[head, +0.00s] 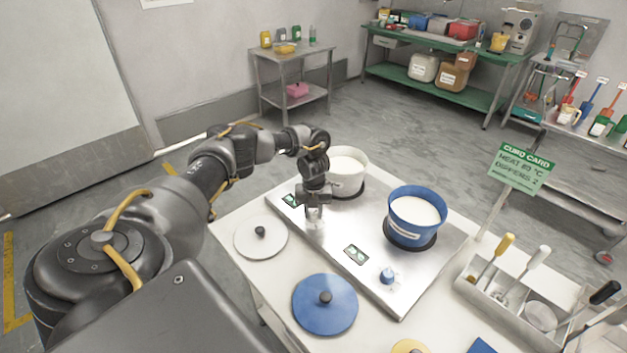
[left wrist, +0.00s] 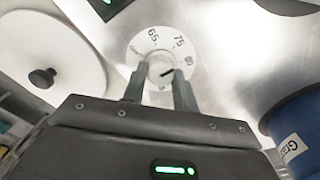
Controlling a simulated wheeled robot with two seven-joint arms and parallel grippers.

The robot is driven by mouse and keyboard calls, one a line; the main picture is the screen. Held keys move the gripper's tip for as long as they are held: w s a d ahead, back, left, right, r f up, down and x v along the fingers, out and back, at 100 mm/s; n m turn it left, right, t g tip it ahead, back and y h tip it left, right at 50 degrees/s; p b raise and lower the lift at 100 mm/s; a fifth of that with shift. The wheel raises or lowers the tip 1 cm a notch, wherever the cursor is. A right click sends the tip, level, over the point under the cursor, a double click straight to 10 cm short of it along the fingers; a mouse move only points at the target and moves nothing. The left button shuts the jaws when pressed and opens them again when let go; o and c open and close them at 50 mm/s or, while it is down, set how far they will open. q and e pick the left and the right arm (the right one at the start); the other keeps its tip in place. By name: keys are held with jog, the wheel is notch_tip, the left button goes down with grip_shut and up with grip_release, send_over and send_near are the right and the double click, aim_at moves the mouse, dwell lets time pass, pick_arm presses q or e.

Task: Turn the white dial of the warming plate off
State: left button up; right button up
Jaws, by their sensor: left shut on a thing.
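The warming plate (head: 371,278) is a flat silver slab on the white table, with a white pot (head: 347,183) and a blue pot (head: 412,233) on it. My left gripper (head: 315,212) points down at the plate's front left and is shut on the white dial (head: 315,224). In the left wrist view, the fingers (left wrist: 158,76) grip the white dial (left wrist: 160,66) from both sides. A round white scale (left wrist: 146,40) around it shows 65 and 75; other marks are unclear. A dark line on the dial points toward the scale's right side. My right gripper is not in view.
A white lid (head: 261,238) and a blue lid (head: 325,304) lie on the table in front. A tool caddy (head: 520,302) and a green card (head: 521,168) stand at the right.

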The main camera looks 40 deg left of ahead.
pick_arm(q)
jog(key=n+p, duration=0.2)
jog(key=n, duration=0.4)
jog(key=shift+w+r, duration=0.1)
jog(key=shift+r, duration=0.05)
jog(key=n+p, duration=0.3)
jog(key=n, duration=0.3)
jog(key=shift+w, duration=0.1)
jog(key=n+p, duration=0.2)
jog(key=n, duration=0.4)
jog(key=shift+p, duration=0.35)
jog(key=n+p, duration=0.2)
jog(key=n, duration=0.3)
jog(key=shift+w+a+n, duration=0.1)
jog(key=shift+a+n, duration=0.05)
jog(key=shift+n, duration=0.15)
jog(key=o, duration=1)
